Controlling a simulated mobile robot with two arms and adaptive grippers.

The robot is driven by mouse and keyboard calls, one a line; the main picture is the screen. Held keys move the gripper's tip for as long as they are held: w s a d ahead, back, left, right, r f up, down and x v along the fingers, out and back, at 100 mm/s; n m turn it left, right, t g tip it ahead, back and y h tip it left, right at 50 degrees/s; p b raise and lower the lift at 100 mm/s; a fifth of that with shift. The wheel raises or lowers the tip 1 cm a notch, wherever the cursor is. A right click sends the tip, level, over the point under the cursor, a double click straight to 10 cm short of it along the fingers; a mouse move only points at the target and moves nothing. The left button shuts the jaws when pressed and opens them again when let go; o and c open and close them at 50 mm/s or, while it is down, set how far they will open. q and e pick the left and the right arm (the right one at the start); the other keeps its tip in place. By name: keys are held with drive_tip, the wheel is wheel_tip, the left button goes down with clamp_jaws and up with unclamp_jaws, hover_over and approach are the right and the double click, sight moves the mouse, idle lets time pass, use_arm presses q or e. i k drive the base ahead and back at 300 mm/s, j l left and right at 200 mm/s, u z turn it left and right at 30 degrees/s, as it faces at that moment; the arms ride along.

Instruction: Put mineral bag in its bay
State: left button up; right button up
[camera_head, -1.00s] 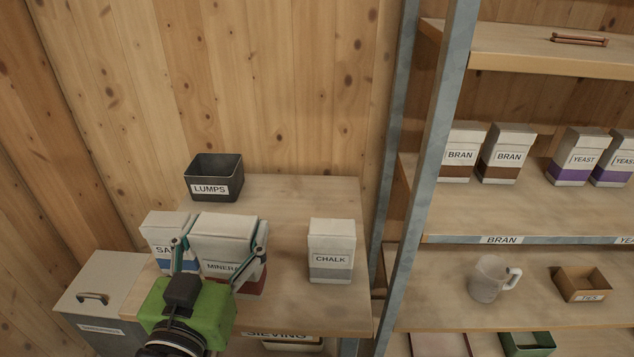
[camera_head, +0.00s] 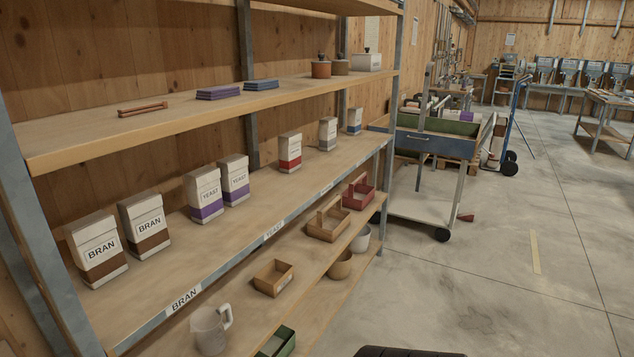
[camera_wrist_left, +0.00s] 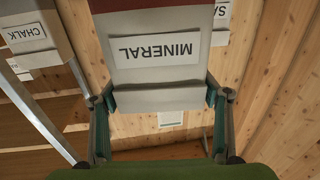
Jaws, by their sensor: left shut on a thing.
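The mineral bag (camera_wrist_left: 155,75) is pale with a white MINERAL label, which appears upside down in the left wrist view. My left gripper (camera_wrist_left: 161,100) is shut on it, with one finger on each side. Neither the bag nor a gripper shows in the head view. There the middle shelf board (camera_head: 165,265) carries labelled bays. A bag with a red band (camera_head: 289,152) stands on it, right of the yeast bags (camera_head: 203,195); its label is too small to read. The edge strips read BRAN (camera_head: 183,299) and YEAST (camera_head: 273,230); a further strip (camera_head: 327,188) is unreadable.
Two bran bags (camera_head: 145,222) stand at the shelf's near end. A grey-banded bag (camera_head: 327,133) and a blue-banded bag (camera_head: 355,120) stand farther along. Shelf uprights (camera_head: 40,230) and the upper board (camera_head: 200,110) bound the space. The chalk bag (camera_wrist_left: 35,35) is near in the wrist view. Open floor lies right.

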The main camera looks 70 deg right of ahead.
sight(291, 180)
drive_tip(key=l+z, duration=0.15)
drive_tip(key=z, duration=0.3)
drive_tip(key=l+z, duration=0.1)
drive_tip(key=z, duration=0.3)
drive_tip(key=l+z, duration=0.1)
drive_tip(key=z, duration=0.35)
drive_tip(key=i+l+z, duration=0.1)
drive_tip(key=z, duration=0.35)
drive_tip(key=i+l+z, duration=0.75)
drive_tip(key=i, duration=0.3)
